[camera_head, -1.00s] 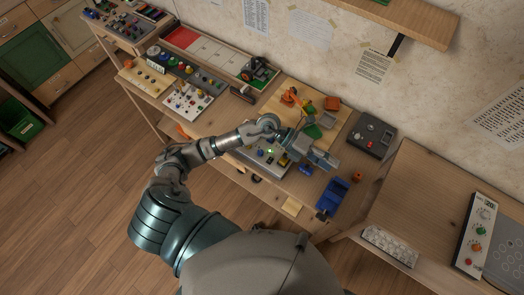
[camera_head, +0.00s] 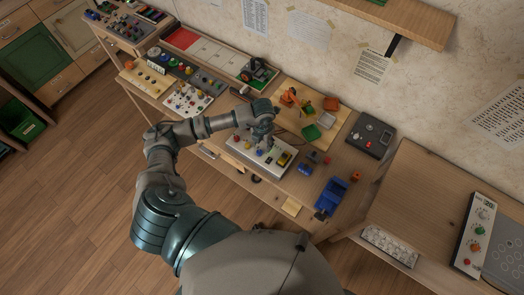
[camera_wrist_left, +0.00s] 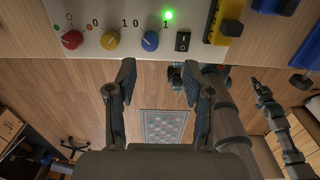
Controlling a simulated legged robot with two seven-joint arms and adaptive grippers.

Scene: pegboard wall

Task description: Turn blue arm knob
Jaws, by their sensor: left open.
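The blue knob (camera_wrist_left: 150,41) sits on a pale control panel (camera_wrist_left: 75,18), right of a yellow knob (camera_wrist_left: 110,39) and a red knob (camera_wrist_left: 72,40). A lit green lamp (camera_wrist_left: 168,15) is above it and a black rocker switch (camera_wrist_left: 182,41) is to its right. My left gripper (camera_wrist_left: 158,72) is open and empty, its two fingers spread below the blue knob in the wrist view, with the knob between their lines and apart from them. In the head view my left gripper (camera_head: 265,143) points down over the panel (camera_head: 240,151) and partly hides it.
A yellow part (camera_wrist_left: 228,20) stands at the panel's right in the wrist view. On the bench, a blue bin (camera_head: 332,195), a dark box (camera_head: 371,135) and a board with an orange toy arm (camera_head: 291,97) lie around. Other knob panels (camera_head: 187,98) are at left.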

